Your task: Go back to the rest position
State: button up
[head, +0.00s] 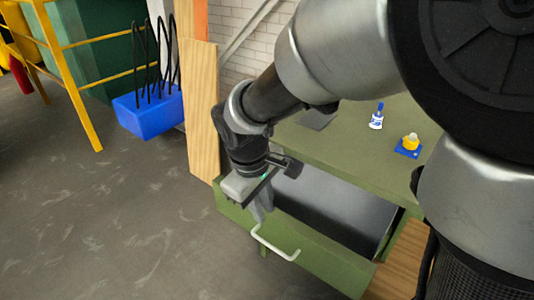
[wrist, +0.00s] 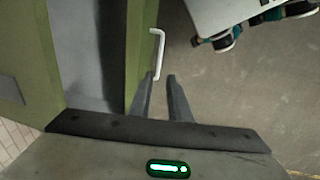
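My gripper (head: 262,212) hangs at the end of my arm, above the front edge of an open green drawer (head: 325,262). In the wrist view, the two fingers of my gripper (wrist: 161,78) stand apart with nothing held between them. The white drawer handle (head: 274,246) is just below the fingertips. In the wrist view, the handle (wrist: 157,48) lies beyond the fingertips, its near end close to them; whether they touch cannot be told. The drawer is pulled out and its grey interior looks empty where it shows.
A green workbench (head: 350,150) stands above the drawer. It carries a small blue-and-white bottle (head: 377,119) and a yellow item on a blue base (head: 409,146). A wooden board (head: 202,115), a blue box (head: 148,110) and a yellow railing (head: 72,85) stand left. Grey floor lies open in front.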

jog(key=s+d+r+m+t+y, duration=0.1)
jog(key=s+d+r+m+t, duration=0.1)
jog(key=s+d+r+m, duration=0.45)
jog(key=s+d+r+m+t, duration=0.2)
jog(key=s+d+r+m, duration=0.25)
jog(key=d+r, duration=0.4)
notch_tip(320, 180, up, 11)
jog(key=d+p, duration=0.1)
jog(key=p, duration=1.2)
jog(key=shift+w+d+r, duration=0.15)
jog(key=shift+d, duration=0.05)
